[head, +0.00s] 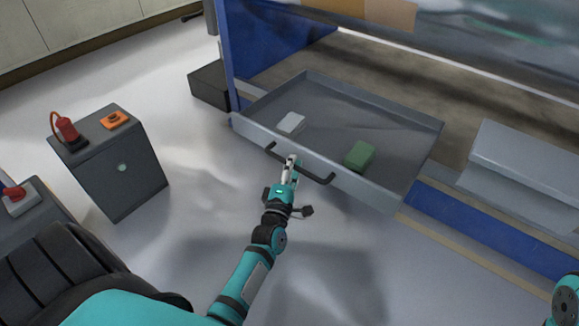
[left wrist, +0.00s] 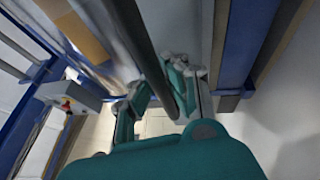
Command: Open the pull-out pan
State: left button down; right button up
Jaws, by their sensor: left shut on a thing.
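The pull-out pan (head: 325,93) is a shallow grey tray that stands out from the blue machine frame in the head view, its inside visible. A dark bar handle (head: 317,175) runs along its front wall. My left gripper (head: 291,162) is shut on this handle near its middle; the fingers partly hide the bar. In the left wrist view the handle (left wrist: 139,38) shows as a dark bar running down to the gripper's teal and grey fingers. A white block (head: 291,123) and a green block (head: 359,156) lie inside the pan. My right gripper is out of view.
A dark grey cabinet (head: 122,168) at the left carries a red item (head: 66,131) and an orange item (head: 115,120). A grey step-shaped block (head: 520,165) is right of the pan. The floor before the pan is clear apart from my arm.

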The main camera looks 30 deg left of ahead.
pick_arm(q)
jog(key=c, duration=1.6)
grip_release()
jog(key=shift+o, duration=0.2)
jog(key=shift+s, duration=0.1)
jog(key=v, duration=1.2)
